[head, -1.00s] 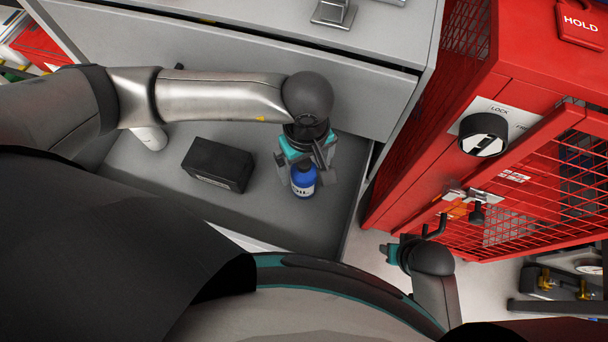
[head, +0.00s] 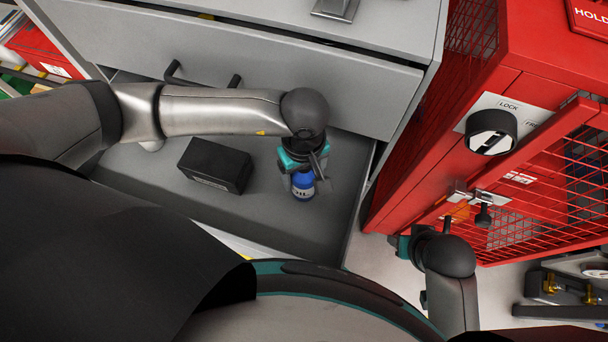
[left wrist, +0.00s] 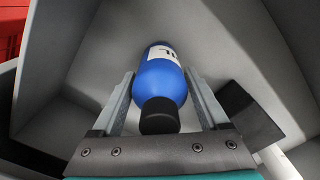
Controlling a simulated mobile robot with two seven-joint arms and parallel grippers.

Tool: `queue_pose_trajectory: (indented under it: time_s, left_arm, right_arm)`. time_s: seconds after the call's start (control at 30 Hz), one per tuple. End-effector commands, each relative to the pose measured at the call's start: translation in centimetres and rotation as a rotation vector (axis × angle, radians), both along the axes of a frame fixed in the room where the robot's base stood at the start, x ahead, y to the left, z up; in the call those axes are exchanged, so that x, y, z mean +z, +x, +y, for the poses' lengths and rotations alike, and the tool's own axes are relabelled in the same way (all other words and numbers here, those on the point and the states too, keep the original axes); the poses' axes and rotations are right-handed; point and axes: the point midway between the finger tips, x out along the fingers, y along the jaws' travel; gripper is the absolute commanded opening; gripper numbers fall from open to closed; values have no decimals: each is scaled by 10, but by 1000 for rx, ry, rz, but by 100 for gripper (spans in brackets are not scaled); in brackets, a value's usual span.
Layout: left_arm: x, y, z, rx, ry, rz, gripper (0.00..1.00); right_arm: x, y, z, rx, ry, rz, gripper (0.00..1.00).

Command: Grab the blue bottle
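The blue bottle (head: 303,184) stands in the open grey drawer, near its right end. It has a white label and a black cap; the left wrist view shows it between the fingers (left wrist: 160,82). My left gripper (head: 302,172) reaches down over the bottle from above. The bottle's cap is hidden by the gripper in the head view. My right gripper (head: 406,243) is beside the red cabinet, partly hidden; its fingers cannot be made out.
A black box (head: 216,166) lies in the drawer (head: 270,222) left of the bottle. A white object (head: 152,146) is partly hidden behind my left arm. The grey cabinet front (head: 290,85) rises behind the drawer. A red mesh cabinet (head: 430,150) stands close on the right.

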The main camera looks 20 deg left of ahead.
Motion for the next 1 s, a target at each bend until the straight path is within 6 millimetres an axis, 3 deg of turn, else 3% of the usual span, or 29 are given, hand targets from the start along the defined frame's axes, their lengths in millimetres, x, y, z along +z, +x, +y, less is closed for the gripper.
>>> queue_pose_trajectory:
  time_s: [0.07, 0.67, 1.0]
  left_arm:
    - [0, 0, 0, 0, 0, 0, 67]
    - [0, 0, 0, 0, 0, 0, 0]
    - [1, 0, 0, 0, -1, -1, 0]
  right_arm:
    - [0, 0, 0, 0, 0, 0, 50]
    - [0, 0, 0, 0, 1, 0, 50]
    - [0, 0, 0, 0, 1, 0, 50]
